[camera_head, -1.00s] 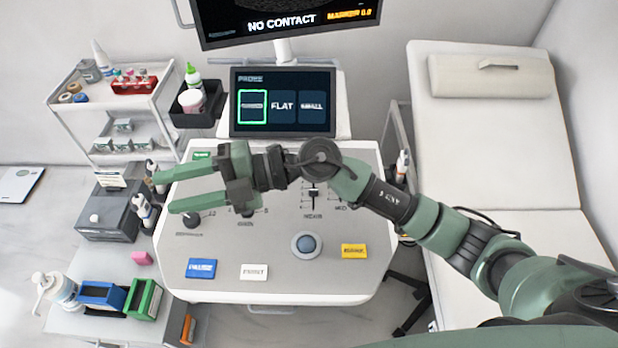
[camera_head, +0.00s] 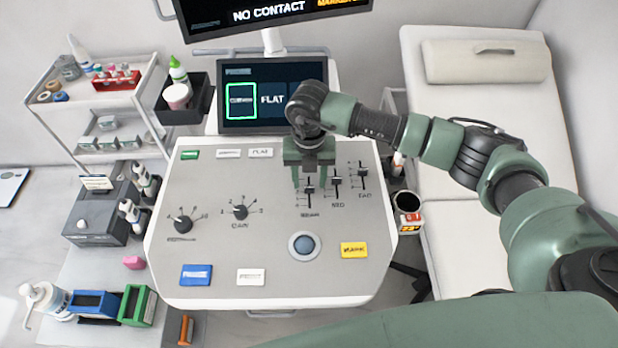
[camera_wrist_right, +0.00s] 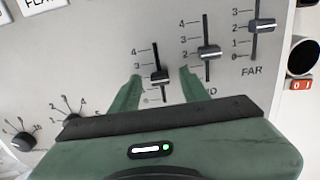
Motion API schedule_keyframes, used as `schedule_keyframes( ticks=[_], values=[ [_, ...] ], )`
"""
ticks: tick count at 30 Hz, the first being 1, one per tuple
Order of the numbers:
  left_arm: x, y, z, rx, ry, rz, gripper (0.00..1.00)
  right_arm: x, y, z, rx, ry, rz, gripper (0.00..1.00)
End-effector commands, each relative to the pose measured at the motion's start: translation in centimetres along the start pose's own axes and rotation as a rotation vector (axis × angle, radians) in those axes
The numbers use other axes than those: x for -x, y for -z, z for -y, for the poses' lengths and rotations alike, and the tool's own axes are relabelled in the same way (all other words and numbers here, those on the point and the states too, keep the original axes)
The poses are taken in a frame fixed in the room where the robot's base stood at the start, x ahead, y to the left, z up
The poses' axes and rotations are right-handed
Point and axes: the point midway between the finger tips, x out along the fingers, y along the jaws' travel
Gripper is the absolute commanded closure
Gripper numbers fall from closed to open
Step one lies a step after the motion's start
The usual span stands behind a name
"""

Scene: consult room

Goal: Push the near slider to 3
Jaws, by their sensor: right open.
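The near slider (camera_head: 309,190) is a dark knob on a vertical slot of the grey console (camera_head: 215,245). In the right wrist view its knob (camera_wrist_right: 158,77) sits a little below the 3 mark, and the lower numbers are partly hidden. My right gripper (camera_head: 309,184) points down over the near slider, open. In the wrist view its green fingers (camera_wrist_right: 161,75) stand on either side of the knob, with gaps visible. Whether they reach the panel is unclear. My left gripper is not in view.
The mid slider (camera_head: 336,181) stands close to the right finger, and the far slider (camera_head: 362,173) is beyond it. A trackball (camera_head: 304,246) and a yellow button (camera_head: 354,250) lie nearer. Two dials, including one (camera_head: 240,212), are to the left. A touchscreen (camera_head: 250,121) stands behind.

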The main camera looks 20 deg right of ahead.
Motion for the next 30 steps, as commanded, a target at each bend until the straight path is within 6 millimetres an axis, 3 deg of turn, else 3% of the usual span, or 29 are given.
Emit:
schedule_keyframes(
  ticks=[6,13,18,30],
  values=[
    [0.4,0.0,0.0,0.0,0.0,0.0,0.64,-1.4,0.1,0.0,0.002,-0.001,-0.001,0.55],
    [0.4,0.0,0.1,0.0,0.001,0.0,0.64,-1.5,0.1,0.0,0.002,-0.002,0.0,0.55],
    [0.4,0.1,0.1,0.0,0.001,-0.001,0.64,-1.5,0.1,0.0,0.002,-0.002,-0.001,1.0],
    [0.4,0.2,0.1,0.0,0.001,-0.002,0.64,-1.5,0.1,0.0,0.002,-0.002,-0.001,1.0]
  ],
)
